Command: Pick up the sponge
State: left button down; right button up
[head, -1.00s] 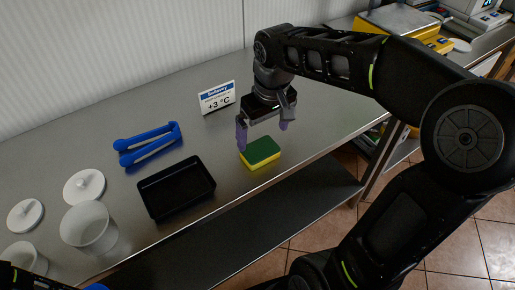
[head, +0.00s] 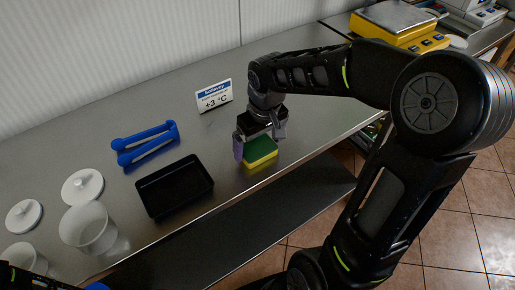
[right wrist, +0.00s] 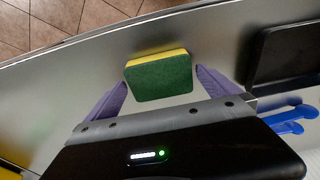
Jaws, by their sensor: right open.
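The sponge (head: 261,153), green on top and yellow below, lies flat on the steel counter near its front edge. It also shows in the right wrist view (right wrist: 160,76), just ahead of the fingertips. My right gripper (head: 259,145) is open just above and behind the sponge. In the right wrist view its purple fingers (right wrist: 163,82) stand apart, one toward each side of the sponge, with nothing gripped between them. My left gripper does not show; only a dark bit of my left arm is at the lower left corner of the head view.
A sign (head: 213,96) stands at the back. White tubs (head: 88,232) and lids (head: 82,187) are at the left. A yellow scale (head: 395,25) is at the far right.

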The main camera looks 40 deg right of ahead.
aim_at(258, 147)
jog(key=shift+w+f, duration=0.1)
jog(key=shift+f, duration=0.6)
jog(key=shift+c, duration=0.2)
jog(key=c, duration=1.1)
notch_tip(258, 147, up, 10)
dwell(0.5)
